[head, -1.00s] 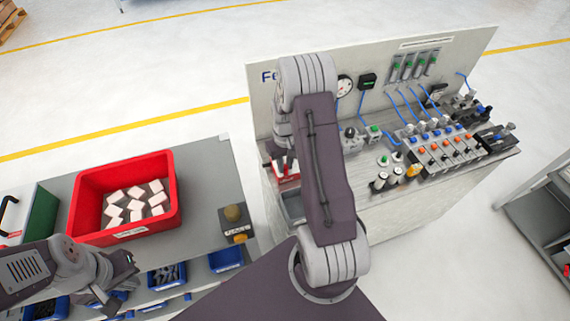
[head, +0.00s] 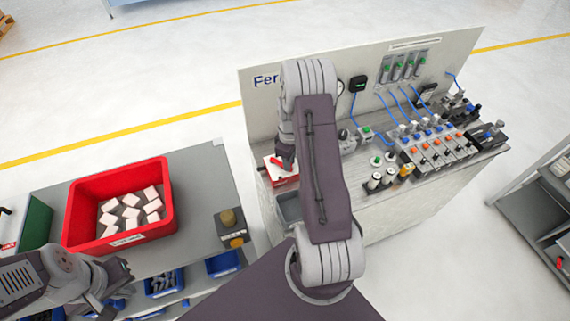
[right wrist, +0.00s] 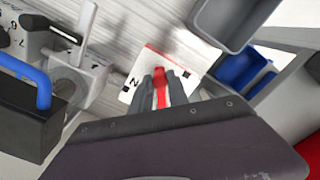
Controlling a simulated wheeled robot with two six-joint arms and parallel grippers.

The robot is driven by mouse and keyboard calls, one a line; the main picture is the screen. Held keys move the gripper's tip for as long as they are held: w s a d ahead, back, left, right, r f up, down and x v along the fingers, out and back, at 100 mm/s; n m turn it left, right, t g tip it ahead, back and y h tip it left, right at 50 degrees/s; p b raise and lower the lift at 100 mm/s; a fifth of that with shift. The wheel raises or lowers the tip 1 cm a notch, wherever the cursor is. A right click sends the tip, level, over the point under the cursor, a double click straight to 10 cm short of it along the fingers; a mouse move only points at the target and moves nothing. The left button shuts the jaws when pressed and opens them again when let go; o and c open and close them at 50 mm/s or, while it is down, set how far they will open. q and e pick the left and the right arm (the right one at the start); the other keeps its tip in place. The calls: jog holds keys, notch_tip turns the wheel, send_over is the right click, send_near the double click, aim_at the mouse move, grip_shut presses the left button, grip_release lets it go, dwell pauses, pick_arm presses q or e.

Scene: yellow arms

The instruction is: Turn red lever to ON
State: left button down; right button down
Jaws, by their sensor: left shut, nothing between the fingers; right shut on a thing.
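The red lever (right wrist: 159,78) sits on a white, red-edged panel (right wrist: 131,90) in the right wrist view. My right gripper (right wrist: 164,84) is shut on the lever, with a dark finger on each side of it. Part of a dark letter shows on the panel, and the rest of the lettering is hidden by the fingers. In the head view the panel (head: 273,176) is at the left end of the workbench, with my right gripper (head: 284,163) over it. My left gripper (head: 120,288) is shut and empty, low at the left by the shelf.
A red crate (head: 167,207) of white blocks stands on the left table. A box with a yellow button (head: 229,220) is near that table's right edge. Valves, knobs and blue hoses crowd the bench right of my arm. A grey bin (right wrist: 207,24) is close to the panel.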

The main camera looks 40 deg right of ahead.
jog(key=d+n, duration=0.1)
jog(key=n, duration=0.1)
jog(key=shift+w+d+n, duration=0.35)
jog(key=shift+w+n, duration=0.05)
jog(key=n, duration=0.1)
jog(key=w+d+n, duration=0.1)
jog(key=shift+d+n, duration=0.15)
jog(key=shift+n, duration=0.25)
jog(key=n, duration=0.1)
jog(key=w+d+n, duration=0.1)
jog(key=n, duration=0.1)
jog(key=shift+w+d, duration=0.1)
jog(key=shift+w, duration=0.2)
jog(key=shift+w+d+n, duration=0.3)
jog(key=shift+w+n, duration=0.4)
jog(key=shift+n, duration=0.5)
jog(key=c, duration=1.3)
grip_release()
jog(key=shift+r, duration=0.1)
notch_tip(320, 180, up, 9)
jog(key=shift+f+b, duration=0.1)
jog(key=shift+b, duration=0.9)
